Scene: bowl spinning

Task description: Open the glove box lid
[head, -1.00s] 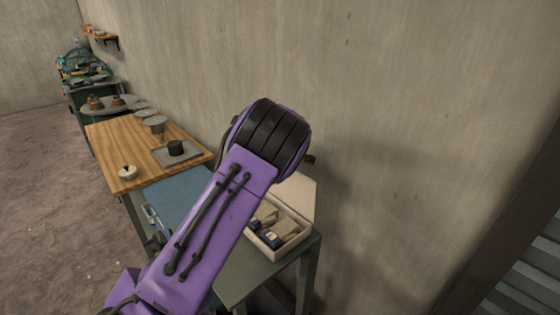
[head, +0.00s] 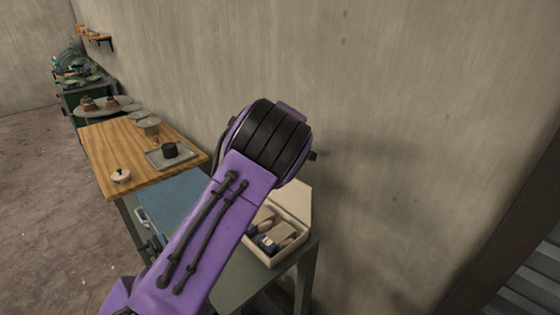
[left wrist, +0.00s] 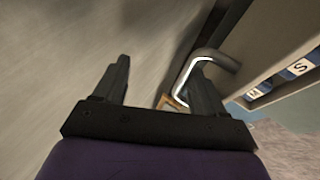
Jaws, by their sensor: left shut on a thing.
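My left gripper (left wrist: 160,85) shows in the left wrist view, its two dark fingers set apart. The handle sits by a grey-beige edge with lettered labels (left wrist: 300,68). In the head view, my purple arm hides the gripper. A blue flat-topped unit (head: 175,200) and an open pale box (head: 272,262) with its lid (head: 296,203) raised stand behind the arm. I cannot tell which is the glove box.
A wooden table (head: 125,145) holds a dark pot (head: 170,150) on a grey tray, a small lidded pot (head: 120,175) and plates. The wall (head: 400,120) is close on the right. Bare floor (head: 50,210) is clear on the left.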

